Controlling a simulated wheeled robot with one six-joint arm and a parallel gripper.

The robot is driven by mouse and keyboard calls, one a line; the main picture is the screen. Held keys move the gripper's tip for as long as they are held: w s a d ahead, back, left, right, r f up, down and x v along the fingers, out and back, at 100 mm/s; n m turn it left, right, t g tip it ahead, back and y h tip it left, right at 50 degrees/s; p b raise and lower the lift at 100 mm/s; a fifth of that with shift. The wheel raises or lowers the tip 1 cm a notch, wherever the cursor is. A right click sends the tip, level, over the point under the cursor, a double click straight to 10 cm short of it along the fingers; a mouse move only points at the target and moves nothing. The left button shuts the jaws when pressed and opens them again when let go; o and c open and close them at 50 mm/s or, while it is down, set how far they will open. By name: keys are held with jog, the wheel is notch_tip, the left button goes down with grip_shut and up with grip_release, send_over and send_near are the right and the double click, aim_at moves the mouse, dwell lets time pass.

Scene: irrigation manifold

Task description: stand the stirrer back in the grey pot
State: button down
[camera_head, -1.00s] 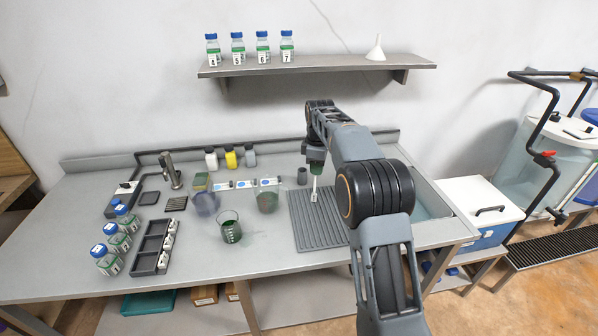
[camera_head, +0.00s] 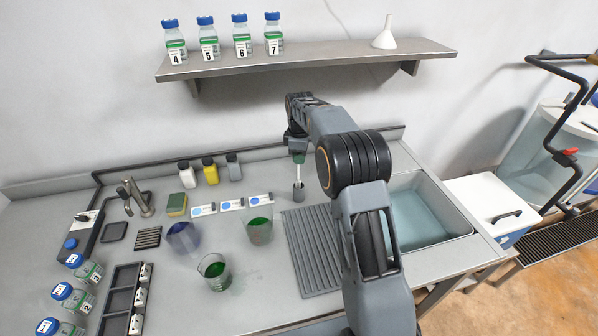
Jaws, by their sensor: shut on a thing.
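The stirrer (camera_head: 298,172) is upright, with a pale shaft pointing down and a green upper end. My gripper (camera_head: 298,156) is shut on its upper end, above the grey pot. The small dark grey pot (camera_head: 298,194) stands on the bench just behind the ribbed draining mat. The stirrer's shaft runs down to the pot's mouth, and its lower end is hidden, seemingly inside the pot. I cannot tell whether it touches the bottom.
The ribbed mat (camera_head: 314,262) lies in front of the pot, with the sink (camera_head: 425,205) to the right. Beakers with green liquid (camera_head: 258,228) (camera_head: 213,272) and a bluish one (camera_head: 183,240) stand left. Small bottles (camera_head: 210,171) stand behind. A shelf (camera_head: 310,62) hangs above.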

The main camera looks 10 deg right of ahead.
send_over(299, 181)
jog(key=shift+d+f+p, duration=0.1)
jog(key=shift+f+p, duration=0.3)
jog(key=shift+f, duration=2.3)
jog(key=c, duration=1.2)
grip_release()
jog(key=shift+c, duration=0.2)
notch_tip(299, 181, up, 11)
jog(key=shift+w+f+b, duration=0.1)
jog(key=shift+f+b, duration=0.05)
jog(key=shift+b, duration=0.35)
jog(key=shift+r, duration=0.75)
jog(key=s+r+m+t, duration=0.1)
jog(key=s+r+m, duration=0.25)
jog(key=s, duration=0.45)
jog(key=s+r+m+t, duration=0.2)
jog(key=s+r+m, duration=0.15)
jog(key=s, duration=0.55)
jog(key=s+f+m, duration=0.3)
jog(key=s, duration=0.4)
jog(key=s+f+m+t, duration=0.1)
jog(key=s+f+m, duration=0.2)
jog(key=s, duration=0.4)
jog(key=shift+s+f+m+t, duration=0.15)
jog(key=shift+f+m+t, duration=0.05)
jog(key=shift+m+t, duration=0.1)
